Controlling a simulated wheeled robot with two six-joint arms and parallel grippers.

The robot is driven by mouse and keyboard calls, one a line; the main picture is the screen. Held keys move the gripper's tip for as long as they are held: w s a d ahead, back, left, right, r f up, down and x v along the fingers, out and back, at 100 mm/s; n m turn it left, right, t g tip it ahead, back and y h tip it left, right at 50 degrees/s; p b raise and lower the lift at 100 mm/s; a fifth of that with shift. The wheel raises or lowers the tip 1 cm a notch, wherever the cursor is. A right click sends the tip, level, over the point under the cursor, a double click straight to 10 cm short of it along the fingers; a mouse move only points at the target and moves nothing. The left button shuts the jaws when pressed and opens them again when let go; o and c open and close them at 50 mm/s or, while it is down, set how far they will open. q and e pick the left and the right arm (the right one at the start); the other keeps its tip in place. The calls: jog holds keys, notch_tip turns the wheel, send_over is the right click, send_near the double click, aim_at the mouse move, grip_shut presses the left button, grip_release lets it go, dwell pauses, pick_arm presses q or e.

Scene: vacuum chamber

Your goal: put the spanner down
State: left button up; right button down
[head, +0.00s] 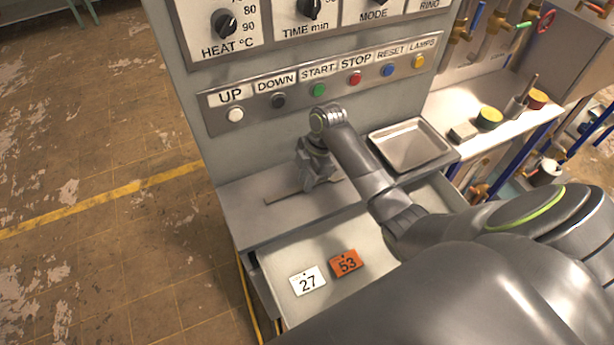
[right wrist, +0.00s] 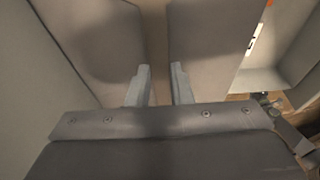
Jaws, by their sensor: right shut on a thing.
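A long, thin, dull metal strip that looks like the spanner (head: 285,197) shows at the grey ledge (head: 240,205) below the button panel. It runs slantwise under my right gripper (head: 314,184), which points down and is shut on it around the middle. The fingers hide that part. The strip seems to lie at or just above the ledge; I cannot tell whether it touches. In the right wrist view the two fingers (right wrist: 160,88) stand a little apart, with a narrow strip between them that is hard to make out. My left gripper is out of view.
An empty metal tray (head: 410,146) sits right of the ledge. Below, a pale drawer-like surface holds a white tag 27 (head: 308,281) and an orange tag 53 (head: 346,264). The button panel (head: 330,82) rises close behind the gripper. The ledge's left end is clear.

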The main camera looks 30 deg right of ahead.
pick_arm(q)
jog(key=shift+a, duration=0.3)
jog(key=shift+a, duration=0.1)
pick_arm(e)
jog(key=c, duration=1.3)
grip_release()
jog(key=shift+f, duration=0.15)
jog(key=b+v, duration=0.1)
jog(key=v, duration=0.5)
jog(key=shift+d+b, duration=0.1)
jog(key=shift+b, duration=0.25)
pick_arm(q)
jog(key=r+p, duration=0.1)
jog(key=p, duration=0.2)
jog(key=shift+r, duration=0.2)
pick_arm(e)
jog(key=v, duration=0.6)
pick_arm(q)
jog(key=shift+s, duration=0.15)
pick_arm(e)
jog(key=shift+s, duration=0.1)
